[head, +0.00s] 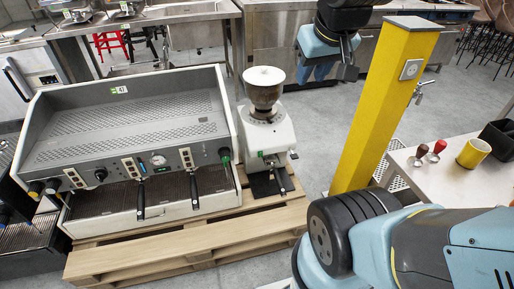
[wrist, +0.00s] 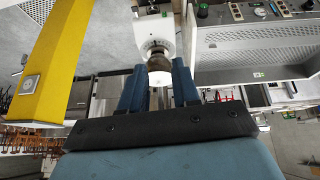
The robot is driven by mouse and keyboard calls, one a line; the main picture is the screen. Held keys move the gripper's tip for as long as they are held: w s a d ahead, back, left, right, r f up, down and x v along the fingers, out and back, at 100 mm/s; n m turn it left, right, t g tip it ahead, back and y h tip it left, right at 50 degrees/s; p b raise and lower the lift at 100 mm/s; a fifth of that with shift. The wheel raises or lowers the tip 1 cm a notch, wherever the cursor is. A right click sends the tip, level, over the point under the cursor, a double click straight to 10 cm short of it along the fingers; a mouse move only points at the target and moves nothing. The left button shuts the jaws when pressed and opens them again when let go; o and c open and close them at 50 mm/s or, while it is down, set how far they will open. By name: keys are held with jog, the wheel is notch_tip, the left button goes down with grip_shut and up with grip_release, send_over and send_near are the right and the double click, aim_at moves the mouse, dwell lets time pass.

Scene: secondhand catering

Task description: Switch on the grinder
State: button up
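The grinder (head: 266,135) is a white machine with a dark, translucent bean hopper (head: 264,88) under a white lid. It stands on a wooden pallet, right of the espresso machine. Small dark fittings and a dark handle show low on its front; I cannot tell which part is the switch. My gripper (head: 327,73) is above and to the right of the grinder, apart from it. In the wrist view my gripper (wrist: 158,68) has its two blue fingers spread with nothing held. The grinder (wrist: 154,28) shows there upside down beyond the fingertips, its lower part cut off.
The large espresso machine (head: 130,125) stands close to the grinder's left on the pallet (head: 190,238). A yellow post (head: 375,115) rises to the grinder's right. Beyond it a counter (head: 455,190) holds a yellow mug (head: 473,153) and two tampers. Steel counters line the back; grey floor lies between.

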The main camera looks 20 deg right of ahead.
jog(key=shift+n+h, duration=0.5)
jog(key=shift+n, duration=0.3)
jog(key=w+f, duration=0.1)
jog(key=w, duration=0.1)
jog(key=w+d, duration=0.1)
jog(key=w, duration=0.1)
jog(key=w+d+f, duration=0.1)
jog(key=w, duration=0.2)
jog(key=shift+d+f, duration=0.15)
jog(key=shift+f, duration=0.15)
grip_shut()
jog(key=w+d+f+n, duration=0.3)
jog(key=w+f+n, duration=0.1)
jog(key=w+f, duration=0.5)
jog(key=w+d+f+n, duration=0.3)
jog(key=w+f, duration=0.6)
jog(key=w+a+f+n+y, duration=0.1)
jog(key=f+n+y, duration=0.2)
jog(key=f, duration=1.2)
jog(key=w+a+f+n+y, duration=0.1)
jog(key=f+n, duration=0.3)
jog(key=f, duration=1.2)
jog(key=shift+w+a+n+y, duration=0.3)
jog(key=shift+a+y, duration=0.3)
jog(key=shift+y, duration=0.3)
